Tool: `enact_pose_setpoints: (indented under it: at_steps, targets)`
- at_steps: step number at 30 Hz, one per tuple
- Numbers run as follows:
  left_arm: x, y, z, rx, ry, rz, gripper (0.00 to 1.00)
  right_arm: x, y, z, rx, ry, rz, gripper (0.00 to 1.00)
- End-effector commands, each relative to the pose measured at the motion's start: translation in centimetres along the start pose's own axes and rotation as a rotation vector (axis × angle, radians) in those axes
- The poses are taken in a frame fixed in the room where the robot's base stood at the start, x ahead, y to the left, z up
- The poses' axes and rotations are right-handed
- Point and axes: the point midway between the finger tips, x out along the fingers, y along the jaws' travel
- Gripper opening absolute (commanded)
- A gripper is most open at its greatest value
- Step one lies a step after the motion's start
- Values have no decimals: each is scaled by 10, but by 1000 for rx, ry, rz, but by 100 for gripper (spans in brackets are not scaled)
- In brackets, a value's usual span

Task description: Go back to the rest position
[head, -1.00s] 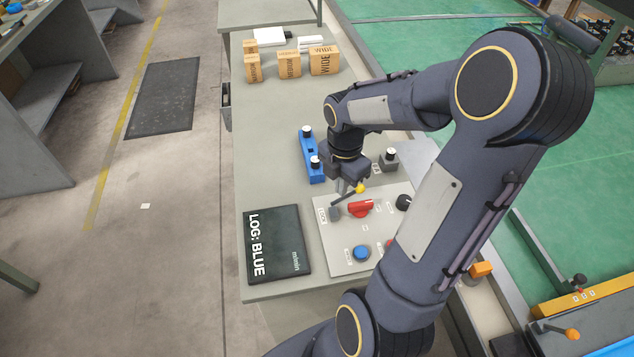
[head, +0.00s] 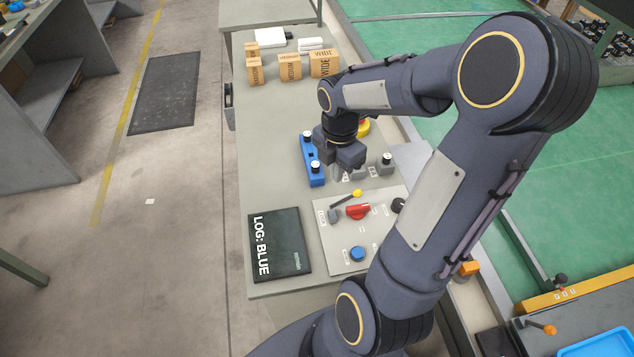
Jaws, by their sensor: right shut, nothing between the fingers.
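My right gripper (head: 348,174) hangs in the middle of the head view, pointing down. It is shut and empty. My left gripper is not in view.
On the bench (head: 262,120) are a dark board marked "LOG: BLUE" (head: 285,262), a red switch (head: 357,211), a blue button (head: 357,254), a blue fixture (head: 311,168) and several cardboard boxes (head: 290,67). The bench's left middle is clear.

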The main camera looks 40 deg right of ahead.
Motion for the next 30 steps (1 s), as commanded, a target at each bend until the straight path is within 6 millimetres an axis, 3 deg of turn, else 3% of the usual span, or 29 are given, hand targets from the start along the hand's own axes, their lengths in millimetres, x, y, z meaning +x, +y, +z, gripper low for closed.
enact_pose_setpoints:
  at_steps: [2, 20, 25, 30]
  targets:
    - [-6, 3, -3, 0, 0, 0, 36, -8, 0, -1, 0, 0, 1, 0]
    - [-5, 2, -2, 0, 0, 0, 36, -9, 0, -3, 17, 2, 7, 0]
    - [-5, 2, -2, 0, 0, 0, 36, -33, -11, -29, 265, 42, 84, 0]
    - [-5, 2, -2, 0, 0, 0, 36, -66, -38, -80, 768, 201, 192, 0]
